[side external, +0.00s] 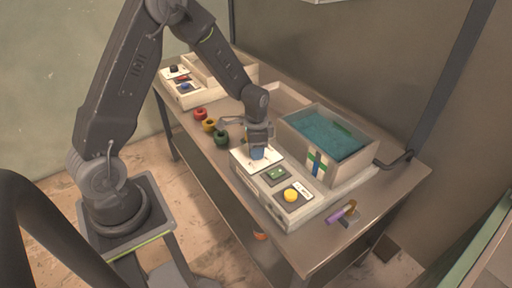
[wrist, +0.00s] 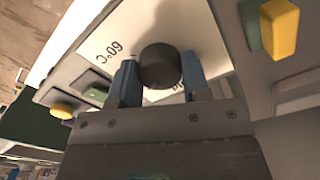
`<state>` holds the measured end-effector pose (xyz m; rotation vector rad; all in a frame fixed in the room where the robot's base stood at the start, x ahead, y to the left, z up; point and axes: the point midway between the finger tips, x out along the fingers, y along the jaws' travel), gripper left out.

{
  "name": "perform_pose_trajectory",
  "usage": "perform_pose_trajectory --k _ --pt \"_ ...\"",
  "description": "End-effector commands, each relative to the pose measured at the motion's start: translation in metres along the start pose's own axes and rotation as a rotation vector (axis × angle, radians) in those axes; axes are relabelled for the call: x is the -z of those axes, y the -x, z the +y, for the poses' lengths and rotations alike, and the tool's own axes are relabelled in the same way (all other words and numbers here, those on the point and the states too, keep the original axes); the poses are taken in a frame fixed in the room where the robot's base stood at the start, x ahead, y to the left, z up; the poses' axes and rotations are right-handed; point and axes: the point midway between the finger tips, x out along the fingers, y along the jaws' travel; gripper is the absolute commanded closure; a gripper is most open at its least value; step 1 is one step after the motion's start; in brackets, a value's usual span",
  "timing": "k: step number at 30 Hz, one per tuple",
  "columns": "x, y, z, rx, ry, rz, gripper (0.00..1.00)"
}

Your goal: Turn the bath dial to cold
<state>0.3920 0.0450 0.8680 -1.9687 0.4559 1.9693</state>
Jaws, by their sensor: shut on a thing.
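The bath dial (wrist: 160,66) is a dark round knob on a white label plate (wrist: 118,38) in the wrist view. The plate carries printing that reads as 60°C, upside down; another marking is partly covered by my gripper. My gripper (wrist: 158,82) has its two blue fingers on either side of the dial, shut on it. In the side view my gripper (side external: 259,152) points down onto the white plate (side external: 240,160) of the control box, and the dial is hidden there. The bath (side external: 325,140), a box of blue-green liquid, stands behind the control box.
The control box (side external: 283,207) also has a green switch (side external: 277,174) and a yellow button (side external: 291,195). Red, yellow and green rings (side external: 221,138) stand left of my gripper. A purple-handled tool (side external: 338,213) lies at the table's right. Another panel box (side external: 184,95) is at the far end.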

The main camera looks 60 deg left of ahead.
Motion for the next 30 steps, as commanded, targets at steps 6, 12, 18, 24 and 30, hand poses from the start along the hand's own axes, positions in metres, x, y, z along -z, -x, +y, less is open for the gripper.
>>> perform_pose_trajectory --k 6,12,18,24,30 --pt "0.0002 0.0008 -0.0002 0.001 0.206 0.001 0.8" --pt "0.0003 0.0009 -0.0002 0.001 0.396 0.001 0.8" --pt "0.0003 0.0009 -0.0003 0.0 0.586 0.001 0.8" --pt "0.0003 0.0009 -0.0003 0.0 0.776 0.001 0.8" --pt "0.0003 0.001 -0.0003 0.0 0.952 0.001 0.8"
